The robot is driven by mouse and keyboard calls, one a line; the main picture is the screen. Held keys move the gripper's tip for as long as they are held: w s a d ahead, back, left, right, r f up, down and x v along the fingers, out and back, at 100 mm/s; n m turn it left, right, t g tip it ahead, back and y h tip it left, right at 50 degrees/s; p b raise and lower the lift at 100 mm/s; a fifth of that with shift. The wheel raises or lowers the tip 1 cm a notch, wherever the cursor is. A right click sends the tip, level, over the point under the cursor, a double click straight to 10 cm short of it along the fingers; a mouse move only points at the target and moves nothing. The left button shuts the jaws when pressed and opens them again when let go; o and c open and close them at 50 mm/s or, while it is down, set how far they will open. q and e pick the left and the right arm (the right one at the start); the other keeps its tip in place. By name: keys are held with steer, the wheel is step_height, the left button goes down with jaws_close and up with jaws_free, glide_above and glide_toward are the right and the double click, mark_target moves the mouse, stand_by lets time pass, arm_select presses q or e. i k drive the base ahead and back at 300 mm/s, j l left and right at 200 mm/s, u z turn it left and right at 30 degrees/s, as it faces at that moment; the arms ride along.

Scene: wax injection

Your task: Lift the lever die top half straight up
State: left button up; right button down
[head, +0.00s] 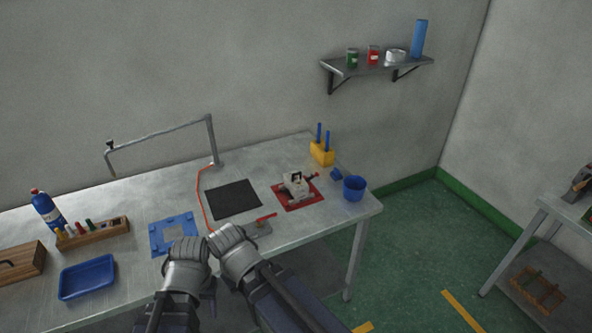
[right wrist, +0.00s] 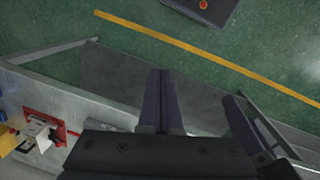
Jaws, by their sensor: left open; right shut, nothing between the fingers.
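The lever die (head: 297,186), a pale grey block with a dark handle on top, sits on a red mat (head: 300,205) at the table's right side. It also shows at the left edge of the right wrist view (right wrist: 38,134). I cannot make out the seam between its halves. My left gripper (head: 188,262) is open by the table's front edge, left of and in front of the die, and apart from it. My right gripper (head: 236,252) is beside it, nearer the die; its fingers (right wrist: 160,78) are shut and empty.
A red-handled tool (head: 262,226) lies in front of the mat. A black pad (head: 233,200) lies left of the die, a blue cup (head: 354,188) right, a yellow holder (head: 322,153) behind. A blue plate (head: 174,233) and blue tray (head: 88,278) lie further left.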

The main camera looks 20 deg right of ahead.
mark_target(296, 179)
steer(key=i+l+z, duration=0.25)
steer(key=i+l, duration=1.1)
